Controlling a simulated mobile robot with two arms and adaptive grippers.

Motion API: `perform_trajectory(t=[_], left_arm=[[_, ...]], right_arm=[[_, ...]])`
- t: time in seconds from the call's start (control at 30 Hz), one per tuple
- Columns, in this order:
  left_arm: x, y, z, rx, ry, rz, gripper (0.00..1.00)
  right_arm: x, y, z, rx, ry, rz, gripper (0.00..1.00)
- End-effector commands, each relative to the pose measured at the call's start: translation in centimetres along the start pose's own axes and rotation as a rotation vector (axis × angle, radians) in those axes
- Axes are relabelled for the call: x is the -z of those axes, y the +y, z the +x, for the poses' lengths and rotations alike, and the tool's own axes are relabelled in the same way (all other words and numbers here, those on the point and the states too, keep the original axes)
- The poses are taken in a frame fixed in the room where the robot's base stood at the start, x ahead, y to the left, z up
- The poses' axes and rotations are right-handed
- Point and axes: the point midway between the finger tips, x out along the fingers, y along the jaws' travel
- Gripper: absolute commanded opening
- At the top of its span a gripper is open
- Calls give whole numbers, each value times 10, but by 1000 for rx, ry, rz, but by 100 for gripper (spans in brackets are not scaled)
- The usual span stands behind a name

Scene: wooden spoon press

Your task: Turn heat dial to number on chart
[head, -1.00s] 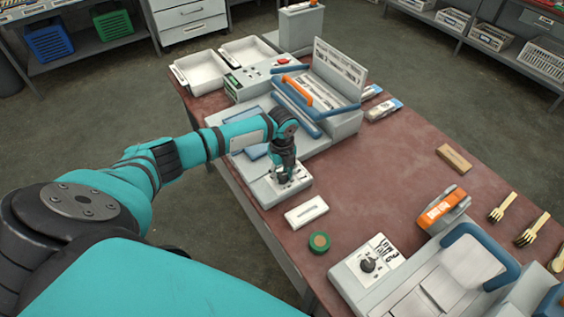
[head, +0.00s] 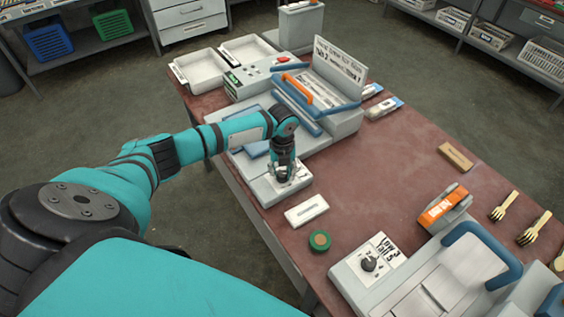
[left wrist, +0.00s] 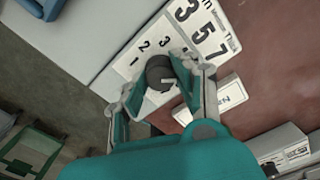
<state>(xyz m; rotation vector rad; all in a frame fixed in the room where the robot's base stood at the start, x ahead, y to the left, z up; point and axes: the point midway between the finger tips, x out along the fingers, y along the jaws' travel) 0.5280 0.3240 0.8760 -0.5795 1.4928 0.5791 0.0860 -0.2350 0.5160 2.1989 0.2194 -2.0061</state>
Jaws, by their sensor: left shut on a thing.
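The dark round heat dial (left wrist: 160,71) sits on a white plate printed with 1, 2 and 3 at the corner of the grey press (head: 318,130). A pale line on the dial's face points roughly right in the left wrist view. My left gripper (head: 283,176) is over this corner, its two fingers (left wrist: 158,80) shut on the dial from both sides. Beside the dial plate, a white card (left wrist: 205,28) shows large 3, 5, 7 and the word "Thick". A raised chart panel (head: 340,66) stands behind the press; its print is too small to read surely. My right gripper is out of sight.
A white labelled block (head: 306,211) and a green-rimmed round piece (head: 320,241) lie near the table's front edge. A second machine with its own dial (head: 369,263) stands at lower right. The middle of the red tabletop (head: 385,160) is clear.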

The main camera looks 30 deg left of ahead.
Motion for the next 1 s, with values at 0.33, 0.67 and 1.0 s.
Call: perform_trajectory(t=[0.33,0.67,1.0], left_arm=[[-1,-1,-1,3,-2,-1,47],[0,0,-2,1,-1,-1,53],[-1,-1,-55,4,-5,0,53]], right_arm=[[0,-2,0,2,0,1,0],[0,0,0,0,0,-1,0],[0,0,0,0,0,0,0]])
